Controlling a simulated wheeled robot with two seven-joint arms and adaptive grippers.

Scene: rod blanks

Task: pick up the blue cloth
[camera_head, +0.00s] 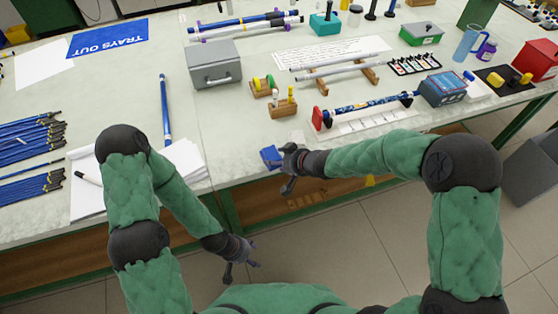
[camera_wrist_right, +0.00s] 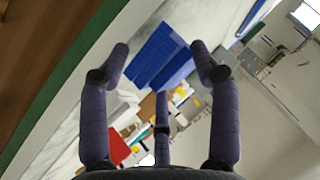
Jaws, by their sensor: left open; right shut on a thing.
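The blue cloth (camera_head: 270,155) is at the front edge of the table, at the fingertips of my right gripper (camera_head: 279,168). In the right wrist view the folded-looking blue cloth (camera_wrist_right: 158,55) sits between the fingers, and my right gripper is shut on it. Whether the cloth still touches the table I cannot tell. My left gripper (camera_head: 241,269) is open and empty, low in front of the table's edge and apart from the cloth.
A grey metal box (camera_head: 214,65) stands farther back. White papers (camera_head: 183,160) and blue rods (camera_head: 30,137) are at the left. Bare table lies left of the cloth.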

